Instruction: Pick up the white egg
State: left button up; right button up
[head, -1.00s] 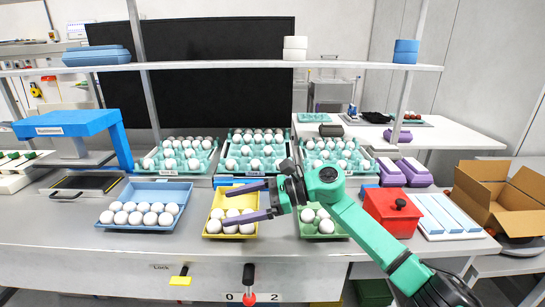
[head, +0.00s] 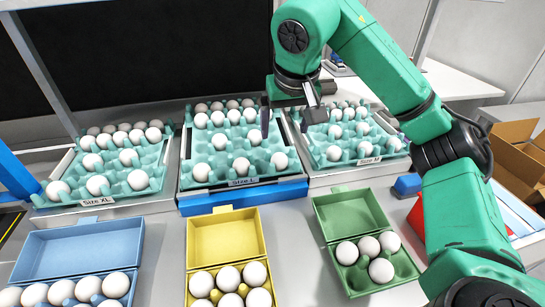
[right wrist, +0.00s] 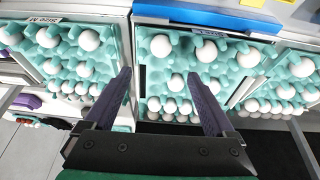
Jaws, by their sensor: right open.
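Several white eggs sit in the teal middle tray (head: 229,176), labelled Size L, including one egg (head: 241,165) near its front. My right gripper (head: 286,125) is open above the right part of this tray, pointing down. One finger overlaps the view of an egg (head: 254,137) in the tray. In the right wrist view, the open fingers (right wrist: 160,73) reach over the middle tray with nothing held. An egg (right wrist: 177,81) shows between them, close to the right finger. Whether a finger touches any egg is unclear. My left gripper is out of view.
Teal trays with white eggs flank it: Size XL (head: 148,189) at left, Size M (head: 325,160) at right. Blue (head: 75,241), yellow (head: 223,237) and green (head: 349,208) cartons with eggs stand in front. A cardboard box (head: 512,150) is far right.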

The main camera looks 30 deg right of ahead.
send_near(280, 155)
notch_tip(280, 155, down, 2)
jog(key=x, duration=0.5)
jog(key=p+x, duration=0.1)
jog(key=x, duration=0.1)
jog(key=shift+w+d+f, duration=0.1)
jog(key=shift+w+d, duration=0.05)
jog(key=shift+w, duration=0.2)
jog(key=shift+w+f, duration=0.15)
jog(key=shift+f, duration=0.15)
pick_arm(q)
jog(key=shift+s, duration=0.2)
pick_arm(e)
jog(key=c, duration=0.8)
